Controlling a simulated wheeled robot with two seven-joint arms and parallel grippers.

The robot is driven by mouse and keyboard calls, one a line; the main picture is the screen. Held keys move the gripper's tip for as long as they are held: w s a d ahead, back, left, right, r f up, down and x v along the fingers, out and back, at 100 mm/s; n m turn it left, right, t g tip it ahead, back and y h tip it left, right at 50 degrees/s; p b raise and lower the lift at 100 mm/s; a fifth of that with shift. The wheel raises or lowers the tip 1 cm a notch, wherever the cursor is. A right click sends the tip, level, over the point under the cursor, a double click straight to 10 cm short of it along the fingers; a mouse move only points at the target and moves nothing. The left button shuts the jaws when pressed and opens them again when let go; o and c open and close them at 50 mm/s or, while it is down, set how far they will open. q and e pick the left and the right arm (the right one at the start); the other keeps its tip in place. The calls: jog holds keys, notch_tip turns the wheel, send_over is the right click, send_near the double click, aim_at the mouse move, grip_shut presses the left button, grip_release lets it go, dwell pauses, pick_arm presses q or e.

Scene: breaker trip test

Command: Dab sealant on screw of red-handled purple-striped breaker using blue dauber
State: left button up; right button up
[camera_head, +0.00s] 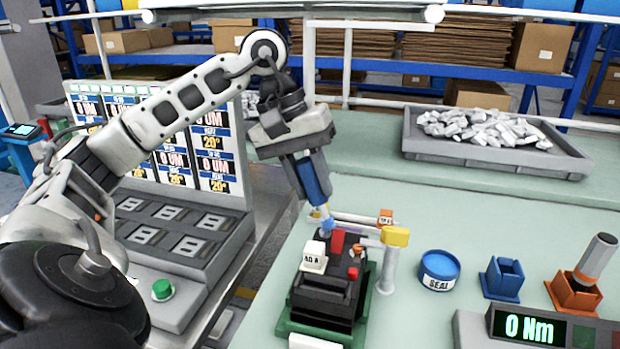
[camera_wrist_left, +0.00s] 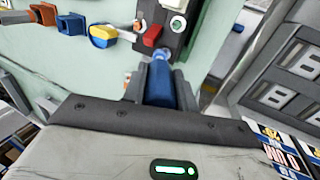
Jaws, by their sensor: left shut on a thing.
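My left gripper (camera_head: 306,172) is shut on the blue dauber (camera_head: 314,180) and holds it tip down, slightly tilted, over the breaker. In the left wrist view the dauber (camera_wrist_left: 184,94) sits between the two dark fingers. The dark breaker (camera_head: 322,292) stands in a green fixture (camera_head: 372,312). It has a red handle (camera_head: 337,242) and a white labelled block (camera_head: 314,257) on top. The dauber's light blue tip is right at the breaker's far edge near the red handle; I cannot tell whether it touches the screw. No purple stripe can be made out. My right gripper is out of view.
A yellow-headed post (camera_head: 394,240) stands close right of the breaker. Farther right are a blue SEAL pot (camera_head: 439,268), an empty blue holder (camera_head: 503,279), a driver in an orange holder (camera_head: 574,292) and a 0 Nm display (camera_head: 529,327). A grey parts tray (camera_head: 480,153) is behind.

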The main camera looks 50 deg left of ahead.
pick_arm(q)
notch_tip(320, 180, up, 6)
jog(key=p, duration=0.4)
jog(key=shift+f, duration=0.25)
jog(key=shift+p, duration=0.3)
notch_tip(320, 180, up, 3)
jog(key=p, duration=0.2)
jog(key=shift+p, duration=0.3)
jog(key=shift+f, duration=0.15)
